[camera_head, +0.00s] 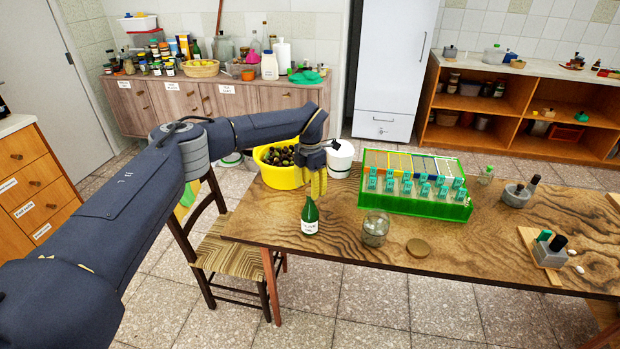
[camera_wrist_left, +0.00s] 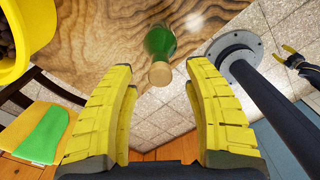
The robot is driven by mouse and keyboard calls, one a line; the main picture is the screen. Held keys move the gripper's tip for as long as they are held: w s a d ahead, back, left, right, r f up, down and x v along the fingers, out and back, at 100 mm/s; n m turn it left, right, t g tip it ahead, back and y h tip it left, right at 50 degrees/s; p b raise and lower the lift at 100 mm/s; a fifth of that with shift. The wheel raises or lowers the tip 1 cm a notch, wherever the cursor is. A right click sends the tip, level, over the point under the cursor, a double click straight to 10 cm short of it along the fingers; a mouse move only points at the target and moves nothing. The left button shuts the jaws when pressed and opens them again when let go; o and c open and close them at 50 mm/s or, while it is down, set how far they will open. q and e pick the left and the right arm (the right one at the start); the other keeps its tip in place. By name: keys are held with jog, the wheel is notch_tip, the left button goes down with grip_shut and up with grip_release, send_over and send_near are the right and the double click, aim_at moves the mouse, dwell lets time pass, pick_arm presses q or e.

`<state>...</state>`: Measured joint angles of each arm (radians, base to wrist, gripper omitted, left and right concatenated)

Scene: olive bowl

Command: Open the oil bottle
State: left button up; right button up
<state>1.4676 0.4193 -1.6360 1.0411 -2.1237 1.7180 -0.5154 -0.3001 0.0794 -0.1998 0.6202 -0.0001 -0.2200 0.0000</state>
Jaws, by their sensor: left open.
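The oil bottle (camera_head: 310,217) is green with a white label. It stands upright on the wooden table near its left front edge. In the left wrist view, the bottle (camera_wrist_left: 160,42) lies beyond my fingertips, its tan cork-like top (camera_wrist_left: 160,75) facing the camera. My left gripper (camera_head: 318,184) is open, yellow fingers pointing down just above the bottle. In the left wrist view, the fingers (camera_wrist_left: 158,68) stand wide apart with nothing between them. A dark part with yellow tips at that view's right edge looks like my right gripper (camera_wrist_left: 294,60); its jaw state is unclear.
A yellow bowl of olives (camera_head: 283,178) stands behind the bottle, beside a white container (camera_head: 340,158). A glass jar (camera_head: 375,229), round brown lid (camera_head: 419,248) and green crate (camera_head: 430,206) are to the right. A chair (camera_head: 228,258) is at the table's left.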

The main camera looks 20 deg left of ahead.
aim_at(310, 189)
pick_arm(q)
jog(key=shift+f, duration=0.75)
jog(key=shift+c, duration=0.5)
grip_shut()
jog(key=shift+r, duration=0.25)
jog(key=shift+r, duration=2.35)
jog(key=shift+f, duration=0.1)
